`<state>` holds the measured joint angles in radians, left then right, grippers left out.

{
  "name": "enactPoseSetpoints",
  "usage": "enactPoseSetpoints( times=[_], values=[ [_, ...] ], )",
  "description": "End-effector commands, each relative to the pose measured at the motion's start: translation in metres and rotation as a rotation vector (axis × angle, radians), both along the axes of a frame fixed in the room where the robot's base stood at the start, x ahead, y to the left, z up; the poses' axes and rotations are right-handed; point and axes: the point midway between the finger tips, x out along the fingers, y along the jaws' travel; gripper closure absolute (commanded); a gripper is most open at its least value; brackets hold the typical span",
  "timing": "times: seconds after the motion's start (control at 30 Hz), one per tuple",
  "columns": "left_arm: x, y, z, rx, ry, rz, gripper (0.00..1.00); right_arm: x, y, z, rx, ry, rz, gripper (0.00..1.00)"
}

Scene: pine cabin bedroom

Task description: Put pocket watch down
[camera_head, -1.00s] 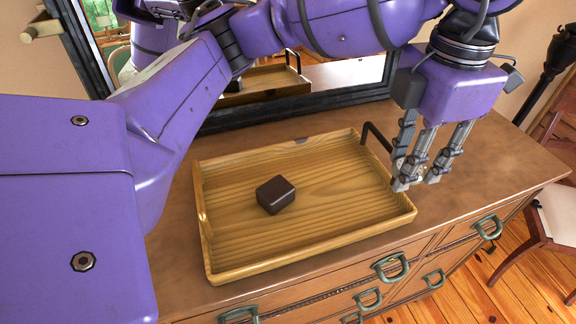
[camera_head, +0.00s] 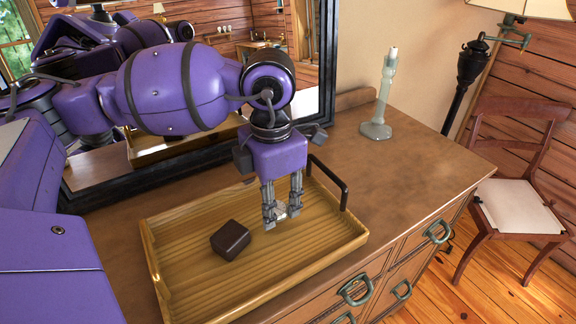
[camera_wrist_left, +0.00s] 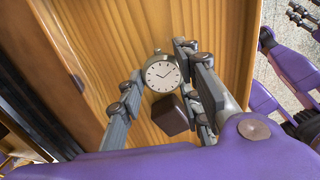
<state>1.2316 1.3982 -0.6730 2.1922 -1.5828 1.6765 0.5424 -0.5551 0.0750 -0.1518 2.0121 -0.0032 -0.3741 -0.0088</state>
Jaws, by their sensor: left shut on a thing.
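The pocket watch (camera_wrist_left: 162,73) has a round white face and a grey metal rim. My left gripper (camera_wrist_left: 158,84) is shut on it, with the fingers on either side. In the head view my left gripper (camera_head: 282,212) points down over the right part of the wooden tray (camera_head: 190,295); the watch (camera_head: 281,208) shows there only as a small pale shape between the fingertips. I cannot tell whether it touches the tray floor. My right gripper is not in view.
A dark brown box (camera_head: 230,240) sits in the tray, left of the gripper. The tray has a raised rim and a black handle (camera_head: 328,181). A pale candlestick (camera_head: 381,98) stands on the dresser top (camera_head: 415,160), which is clear to the right. A mirror (camera_head: 328,60) stands behind.

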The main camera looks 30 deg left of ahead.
Motion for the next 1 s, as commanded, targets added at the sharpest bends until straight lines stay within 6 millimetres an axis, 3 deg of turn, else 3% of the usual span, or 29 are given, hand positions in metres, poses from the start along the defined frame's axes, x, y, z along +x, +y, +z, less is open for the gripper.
enactPoseSetpoints(
  times=[0.27, 0.67, 0.7, 0.83, 1.0],
  values=[
    [-0.002, 0.006, -0.036, 0.0, 0.004, 0.001, 0.95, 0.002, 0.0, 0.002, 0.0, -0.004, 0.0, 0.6],
    [-0.002, 0.006, -0.043, 0.0, 0.002, 0.001, 0.95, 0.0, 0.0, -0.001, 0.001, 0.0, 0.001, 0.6],
    [-0.002, 0.006, -0.043, 0.001, 0.002, 0.001, 0.65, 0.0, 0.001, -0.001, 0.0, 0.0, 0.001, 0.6],
    [-0.002, 0.006, -0.042, 0.001, 0.002, 0.001, 0.49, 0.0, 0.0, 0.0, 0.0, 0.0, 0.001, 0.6],
    [-0.001, 0.006, -0.041, 0.001, 0.001, 0.001, 0.49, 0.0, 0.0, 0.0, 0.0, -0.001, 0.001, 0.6]
  ],
)
